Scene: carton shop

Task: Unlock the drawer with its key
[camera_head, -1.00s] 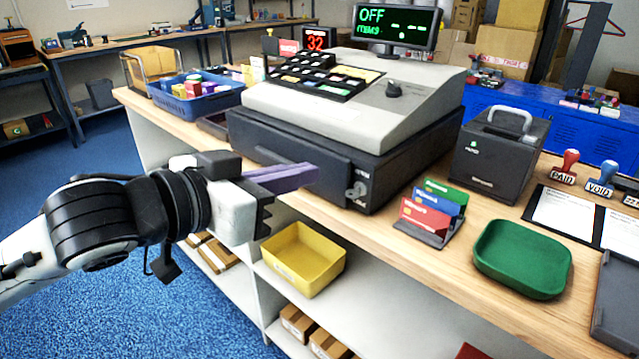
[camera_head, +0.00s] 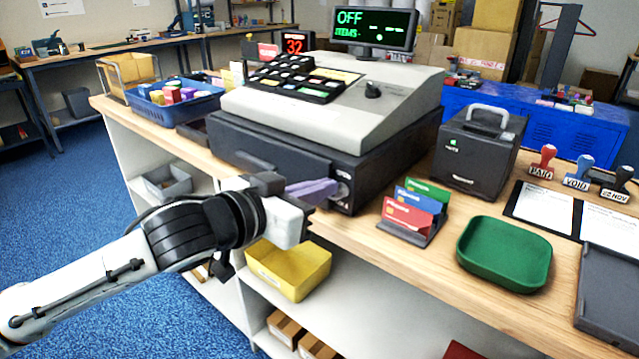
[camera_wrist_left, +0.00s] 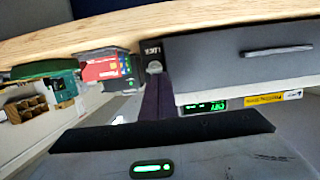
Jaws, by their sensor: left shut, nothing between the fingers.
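The black drawer (camera_head: 262,158) sits under the grey cash register, with its front closed. Its lock (camera_head: 342,190) is at the right end of the drawer front and has a silver round part; I cannot tell whether a key is in it. In the left wrist view the lock (camera_wrist_left: 154,67) shows under a small white label, and the drawer front (camera_wrist_left: 225,62) with its handle lies to the right. My left gripper (camera_head: 332,187) is shut and empty, its purple fingers pointing at the lock. The fingertips (camera_wrist_left: 157,80) appear close to the lock; contact is unclear. My right gripper is out of view.
A card holder (camera_head: 412,212) and a green tray (camera_head: 503,255) stand on the counter right of the drawer. A black box (camera_head: 478,150) with a handle is behind them. A yellow bin (camera_head: 290,268) is on the shelf below my left gripper.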

